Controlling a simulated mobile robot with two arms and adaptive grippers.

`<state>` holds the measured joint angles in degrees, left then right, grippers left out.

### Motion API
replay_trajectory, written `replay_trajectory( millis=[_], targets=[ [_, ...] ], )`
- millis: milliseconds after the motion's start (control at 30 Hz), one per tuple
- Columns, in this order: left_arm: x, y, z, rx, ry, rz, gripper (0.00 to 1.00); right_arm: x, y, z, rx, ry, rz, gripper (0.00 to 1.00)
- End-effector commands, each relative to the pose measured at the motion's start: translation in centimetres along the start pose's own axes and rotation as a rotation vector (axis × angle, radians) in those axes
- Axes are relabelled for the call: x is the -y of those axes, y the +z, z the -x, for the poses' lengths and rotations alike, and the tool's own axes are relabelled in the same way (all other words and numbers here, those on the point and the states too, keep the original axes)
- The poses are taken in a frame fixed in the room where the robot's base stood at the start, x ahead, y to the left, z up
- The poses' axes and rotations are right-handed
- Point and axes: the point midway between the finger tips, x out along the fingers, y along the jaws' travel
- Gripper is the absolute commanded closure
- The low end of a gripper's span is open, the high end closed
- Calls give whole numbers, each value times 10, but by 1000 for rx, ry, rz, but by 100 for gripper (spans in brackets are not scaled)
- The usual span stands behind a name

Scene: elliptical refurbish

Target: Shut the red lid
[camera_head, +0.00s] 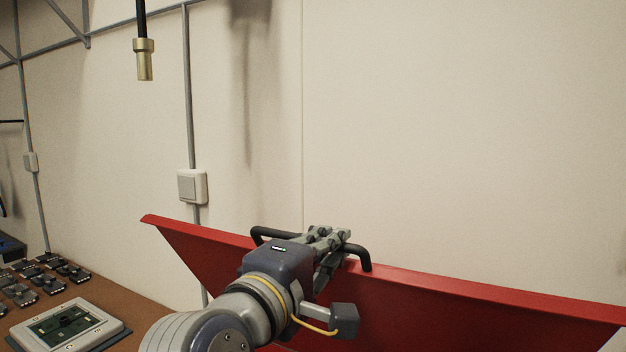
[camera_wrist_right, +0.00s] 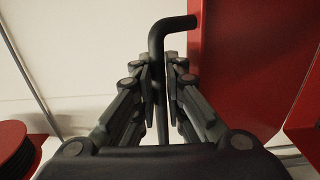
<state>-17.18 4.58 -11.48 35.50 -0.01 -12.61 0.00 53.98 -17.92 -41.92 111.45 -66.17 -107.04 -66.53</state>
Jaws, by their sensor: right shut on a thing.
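The red lid (camera_head: 440,302) stands raised and tilted in front of the wall in the head view. It also fills the right side of the right wrist view (camera_wrist_right: 240,70). A black bar handle (camera_head: 358,252) is fixed along its upper edge. My right gripper (camera_head: 332,240) is at this handle, and its fingers are closed around the bar. In the right wrist view the handle (camera_wrist_right: 172,24) runs down between the two fingers (camera_wrist_right: 160,85). Part of the handle is hidden behind the gripper. My left gripper is not in view.
A brown table (camera_head: 130,305) at the left holds a framed circuit board (camera_head: 66,326) and several small dark parts (camera_head: 40,278). A wall switch (camera_head: 192,186) and a hanging black cable with a brass end (camera_head: 144,62) are behind. Red discs (camera_wrist_right: 14,150) show in the wrist view.

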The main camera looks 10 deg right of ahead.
Motion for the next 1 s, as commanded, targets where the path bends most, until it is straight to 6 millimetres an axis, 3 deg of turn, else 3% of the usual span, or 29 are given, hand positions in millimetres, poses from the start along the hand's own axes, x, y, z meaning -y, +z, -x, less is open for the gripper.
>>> replay_trajectory(
  millis=[467, 1000],
  targets=[
    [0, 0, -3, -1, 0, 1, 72, 0, -1, 10, -6, 12, -3, 100],
    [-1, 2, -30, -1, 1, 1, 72, 39, -1, 52, -7, 1, 1, 100]
  ],
)
